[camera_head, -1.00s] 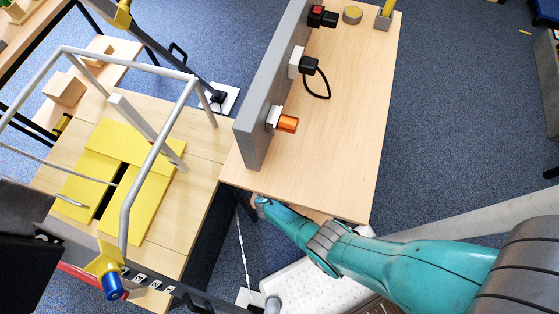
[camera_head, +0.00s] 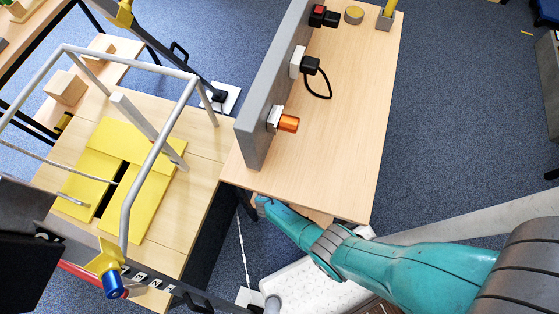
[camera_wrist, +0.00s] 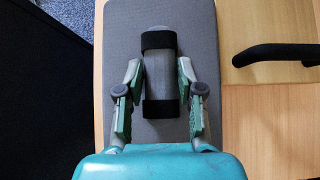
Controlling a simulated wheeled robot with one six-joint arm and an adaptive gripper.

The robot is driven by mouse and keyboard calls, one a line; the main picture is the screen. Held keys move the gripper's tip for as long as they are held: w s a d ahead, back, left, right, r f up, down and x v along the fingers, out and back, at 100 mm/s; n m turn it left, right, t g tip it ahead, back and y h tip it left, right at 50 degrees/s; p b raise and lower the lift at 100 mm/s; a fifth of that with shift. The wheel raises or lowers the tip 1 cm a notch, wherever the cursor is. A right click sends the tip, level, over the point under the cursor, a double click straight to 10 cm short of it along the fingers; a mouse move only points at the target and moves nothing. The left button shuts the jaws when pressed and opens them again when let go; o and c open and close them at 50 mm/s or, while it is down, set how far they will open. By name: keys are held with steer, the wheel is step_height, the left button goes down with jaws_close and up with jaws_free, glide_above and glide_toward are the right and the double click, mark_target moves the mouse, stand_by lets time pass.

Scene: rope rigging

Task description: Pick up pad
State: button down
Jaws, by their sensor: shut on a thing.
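In the wrist view a flat grey slab with rounded corners, which I take for the pad (camera_wrist: 197,32), lies under my gripper (camera_wrist: 159,70). A grey bar with black bands at both ends (camera_wrist: 160,75) lies along its middle, seemingly its grip. My two fingers stand on either side of this bar and are shut on it. The slab's near part is hidden by my gripper's teal body. In the head view my teal arm reaches to the near end of the right table, and the fingers and the pad are hidden there.
The wooden table (camera_head: 330,150) carries an upright grey panel (camera_head: 268,90) with an orange fitting (camera_head: 288,123). On the left, a metal tube frame (camera_head: 160,145) stands over yellow plates (camera_head: 140,190). A black handle (camera_wrist: 275,54) sits right of the pad over wood.

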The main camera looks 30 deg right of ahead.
steer(key=shift+r, duration=4.65)
